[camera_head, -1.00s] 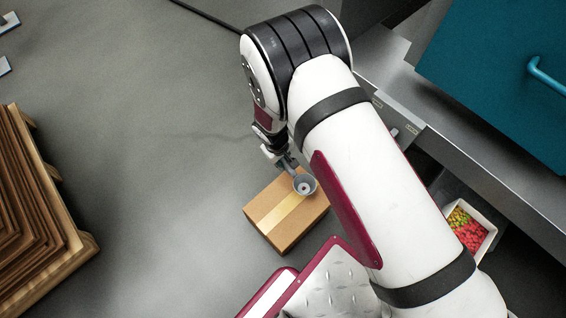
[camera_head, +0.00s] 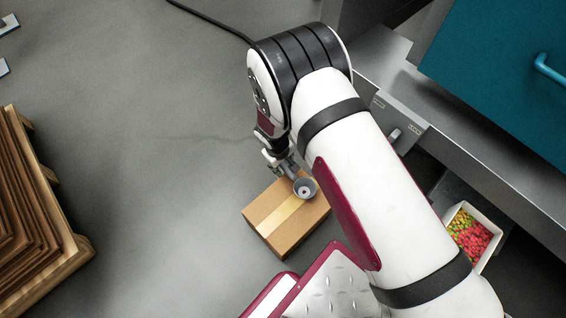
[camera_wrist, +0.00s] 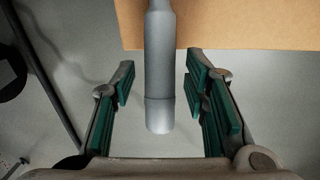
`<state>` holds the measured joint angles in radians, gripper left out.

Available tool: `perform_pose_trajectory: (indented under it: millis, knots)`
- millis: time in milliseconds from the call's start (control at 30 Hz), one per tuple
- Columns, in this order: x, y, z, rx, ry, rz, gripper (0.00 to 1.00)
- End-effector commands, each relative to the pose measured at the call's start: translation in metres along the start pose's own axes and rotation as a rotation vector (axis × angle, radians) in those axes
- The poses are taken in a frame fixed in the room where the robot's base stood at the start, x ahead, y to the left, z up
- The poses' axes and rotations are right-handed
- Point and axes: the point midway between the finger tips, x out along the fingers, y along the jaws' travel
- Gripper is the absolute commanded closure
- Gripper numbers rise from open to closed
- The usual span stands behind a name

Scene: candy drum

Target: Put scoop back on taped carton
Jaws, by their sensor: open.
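The grey scoop (camera_head: 304,188) rests with its round cup on top of the taped carton (camera_head: 275,232), at the carton's far edge. A pale strip of tape runs across the carton's top. In the wrist view the scoop's grey handle (camera_wrist: 161,75) juts past the edge of the carton (camera_wrist: 245,25). My gripper (camera_wrist: 159,95) is open, with its green-padded fingers on both sides of the handle and clear gaps to it. In the head view my gripper (camera_head: 281,166) is at the far edge of the carton, partly hidden by my arm.
A white bin (camera_head: 474,235) with red and yellow-green candies stands at the right under a steel ledge (camera_head: 480,150). A teal drum or cabinet (camera_head: 510,60) is at the upper right. Stacked brown sheets on a pallet (camera_head: 30,215) are at the left. The floor between is clear.

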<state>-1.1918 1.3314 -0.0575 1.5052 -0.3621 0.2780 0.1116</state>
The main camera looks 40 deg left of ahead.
Motion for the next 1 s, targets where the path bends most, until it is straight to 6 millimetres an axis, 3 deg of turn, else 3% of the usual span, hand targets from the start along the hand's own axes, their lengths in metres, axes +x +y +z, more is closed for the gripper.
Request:
perform_pose_trajectory:
  millis: [167, 600, 800, 1000]
  knots:
    - [-0.019, 0.000, -0.001, -0.001, 0.001, 0.000, 0.59]
    - [-0.102, 0.001, -0.001, -0.001, 0.001, 0.001, 0.59]
    - [-0.118, 0.000, 0.000, -0.001, 0.000, 0.000, 0.59]
    - [-0.120, 0.000, 0.000, -0.001, -0.001, 0.000, 0.59]
